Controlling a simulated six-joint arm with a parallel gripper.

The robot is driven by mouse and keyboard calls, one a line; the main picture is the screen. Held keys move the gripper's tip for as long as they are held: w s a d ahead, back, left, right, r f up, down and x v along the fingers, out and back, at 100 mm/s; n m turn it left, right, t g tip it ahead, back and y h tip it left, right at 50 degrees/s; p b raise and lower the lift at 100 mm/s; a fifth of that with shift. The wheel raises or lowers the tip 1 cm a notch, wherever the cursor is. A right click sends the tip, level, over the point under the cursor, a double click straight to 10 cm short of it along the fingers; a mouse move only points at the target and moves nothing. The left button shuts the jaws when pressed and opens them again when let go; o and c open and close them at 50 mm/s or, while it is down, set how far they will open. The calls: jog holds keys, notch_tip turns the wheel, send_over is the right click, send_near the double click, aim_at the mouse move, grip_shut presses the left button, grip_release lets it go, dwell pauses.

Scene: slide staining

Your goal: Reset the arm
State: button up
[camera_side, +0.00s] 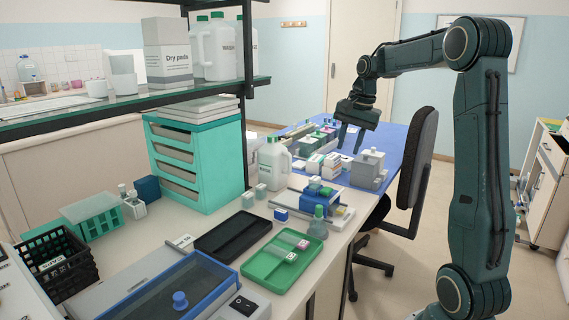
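My gripper (350,138) hangs pointing down at the end of my dark green arm, above the far part of the bench near the blue mat. Its two fingers are apart and nothing shows between them. A grey block-like device (370,170) stands on the bench below and to the right of the fingers. The gripper appears clear of the things under it, though the exact height is hard to tell.
A green tray (262,268) with small items and a black tray (225,240) lie nearer. A blue-rimmed box (170,295) is in front. A white jug (273,165), teal drawers (195,160) and an overhead shelf (130,105) stand left. A chair (415,160) is beside the bench.

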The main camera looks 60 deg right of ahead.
jog(key=a+r+n, duration=0.3)
jog(key=a+n, duration=0.1)
jog(key=a, duration=0.7)
jog(key=s+a+f+n+t, duration=0.3)
jog(key=s+a+f+n, duration=0.1)
jog(key=s+a+n, duration=0.8)
jog(key=s+a, duration=0.3)
jog(key=a, duration=0.3)
jog(key=shift+s+a+f, duration=0.15)
jog(key=shift+s+a, duration=0.05)
jog(key=shift+s, duration=0.1)
